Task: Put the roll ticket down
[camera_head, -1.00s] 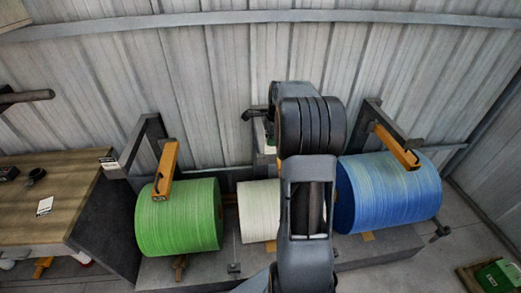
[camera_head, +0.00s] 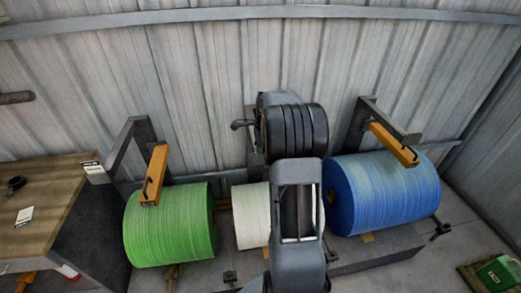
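My arm (camera_head: 297,195) rises in the middle of the head view, and its bulky links hide whatever is behind them. My gripper does not show, so I cannot see whether it holds anything. A small white card with dark marks (camera_head: 25,215) lies flat on the wooden table (camera_head: 50,195) at the left. A black-and-white label (camera_head: 93,168) sits near the table's far right corner. I cannot tell whether either is the roll ticket.
A green roll (camera_head: 170,226), a white roll (camera_head: 251,215) and a blue roll (camera_head: 383,192) stand in a row on a grey stand. A dark round item (camera_head: 16,184) lies on the table. A green box (camera_head: 500,272) is at the lower right. A corrugated wall closes the back.

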